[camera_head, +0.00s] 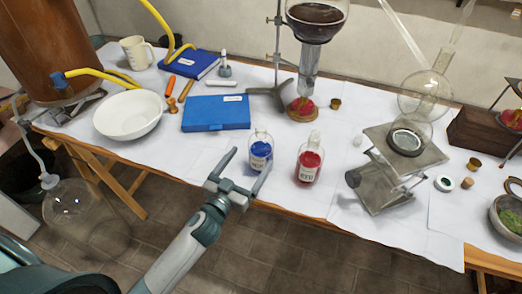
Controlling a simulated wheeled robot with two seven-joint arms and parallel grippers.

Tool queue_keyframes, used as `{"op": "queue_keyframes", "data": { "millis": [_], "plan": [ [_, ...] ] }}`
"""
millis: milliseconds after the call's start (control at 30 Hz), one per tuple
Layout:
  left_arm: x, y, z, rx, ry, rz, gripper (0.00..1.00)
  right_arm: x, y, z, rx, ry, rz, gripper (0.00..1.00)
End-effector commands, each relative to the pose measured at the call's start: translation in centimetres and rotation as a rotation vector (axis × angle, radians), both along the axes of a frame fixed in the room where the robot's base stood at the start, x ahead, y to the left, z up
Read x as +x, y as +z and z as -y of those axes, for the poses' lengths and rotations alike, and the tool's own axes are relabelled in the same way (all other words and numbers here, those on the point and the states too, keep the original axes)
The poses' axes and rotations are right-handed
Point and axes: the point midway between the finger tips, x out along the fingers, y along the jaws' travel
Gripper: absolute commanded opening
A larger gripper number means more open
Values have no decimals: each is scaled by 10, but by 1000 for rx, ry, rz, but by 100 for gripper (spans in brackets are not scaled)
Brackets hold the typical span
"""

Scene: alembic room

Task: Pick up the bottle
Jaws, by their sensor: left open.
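Two small labelled glass bottles stand upright near the front edge of the table (222,173). One is a bottle with blue contents (261,149); the other is a bottle with red contents (309,163) just to its right. My left gripper (246,170) is open and empty at the table's front edge. Its fingers are spread, with one finger close to the lower part of the blue bottle; I cannot tell whether they touch. My right gripper is not in the picture.
A blue flat case (216,113) lies behind the blue bottle. A white bowl (128,115) stands to the left. A metal lab jack (385,185) holding a glass flask is right of the red bottle. A retort stand with a dark-filled vessel (317,18) rises behind.

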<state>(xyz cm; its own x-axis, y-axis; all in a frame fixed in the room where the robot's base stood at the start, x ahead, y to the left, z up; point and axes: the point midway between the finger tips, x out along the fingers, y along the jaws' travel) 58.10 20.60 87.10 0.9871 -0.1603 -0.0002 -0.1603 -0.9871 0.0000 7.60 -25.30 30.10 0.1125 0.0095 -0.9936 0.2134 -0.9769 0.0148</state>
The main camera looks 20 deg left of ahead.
Motion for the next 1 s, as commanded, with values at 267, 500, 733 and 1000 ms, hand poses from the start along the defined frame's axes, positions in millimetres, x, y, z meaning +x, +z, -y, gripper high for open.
{"op": "queue_keyframes", "data": {
  "millis": [267, 500, 733, 1000],
  "plan": [
    [24, 0, 4, 0, 0, 0, 85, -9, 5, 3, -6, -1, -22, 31],
    [24, -1, 4, 0, 0, 0, 85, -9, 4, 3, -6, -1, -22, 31],
    [31, -1, 6, 0, 1, 1, 85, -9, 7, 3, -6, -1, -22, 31],
    [60, -7, 13, 0, 1, 1, 85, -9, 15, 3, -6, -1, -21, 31]
  ]
}}
